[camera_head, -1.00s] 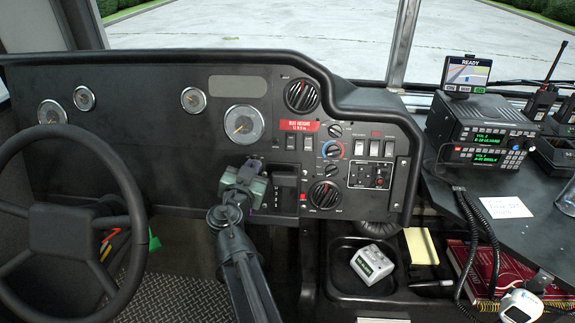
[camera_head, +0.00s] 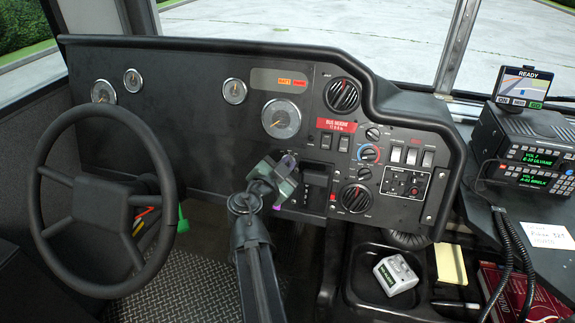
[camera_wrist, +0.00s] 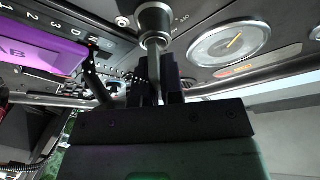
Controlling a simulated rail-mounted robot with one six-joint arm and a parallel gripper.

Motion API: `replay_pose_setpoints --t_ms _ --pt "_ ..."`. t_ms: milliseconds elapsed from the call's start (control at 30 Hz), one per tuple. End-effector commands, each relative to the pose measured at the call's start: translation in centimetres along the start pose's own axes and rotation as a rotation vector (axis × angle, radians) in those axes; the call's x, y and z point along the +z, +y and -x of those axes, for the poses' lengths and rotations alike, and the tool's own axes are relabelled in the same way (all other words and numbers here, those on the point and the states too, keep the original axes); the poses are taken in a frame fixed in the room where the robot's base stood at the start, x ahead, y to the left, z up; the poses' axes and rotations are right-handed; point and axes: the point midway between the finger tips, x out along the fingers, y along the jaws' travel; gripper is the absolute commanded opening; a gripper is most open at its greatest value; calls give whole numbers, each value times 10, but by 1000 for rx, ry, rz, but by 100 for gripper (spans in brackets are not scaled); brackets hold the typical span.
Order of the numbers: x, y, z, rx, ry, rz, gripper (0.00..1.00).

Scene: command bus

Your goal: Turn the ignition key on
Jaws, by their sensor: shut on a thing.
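The ignition switch (camera_wrist: 153,18) is a round metal barrel on the dash, with small lettering beside it. The key (camera_wrist: 154,65) stands in the barrel, and its outer end is between my fingers. My gripper (camera_wrist: 156,88) is shut on the key. In the head view my gripper (camera_head: 285,168) is tilted at the dash, just left of the gear selector, and hides most of the key and switch. A purple tag (camera_wrist: 38,50) hangs at the left of the wrist view; a bit of it (camera_head: 277,207) shows below my gripper. Orange and red lights (camera_head: 292,82) glow in the dash strip.
The gear selector panel (camera_head: 316,185) is close at the right of my gripper. The steering wheel (camera_head: 100,215) is at the left. Round gauges (camera_head: 281,118) and knobs (camera_head: 343,95) cover the dash above. A tray (camera_head: 352,285) is below right.

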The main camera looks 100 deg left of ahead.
Motion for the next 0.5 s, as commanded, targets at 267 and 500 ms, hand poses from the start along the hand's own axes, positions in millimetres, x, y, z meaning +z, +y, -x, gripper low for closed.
replay_pose_setpoints --t_ms 267,500 --pt "0 0 0 1 0 -1 34" --pt "0 0 1 0 0 0 34"
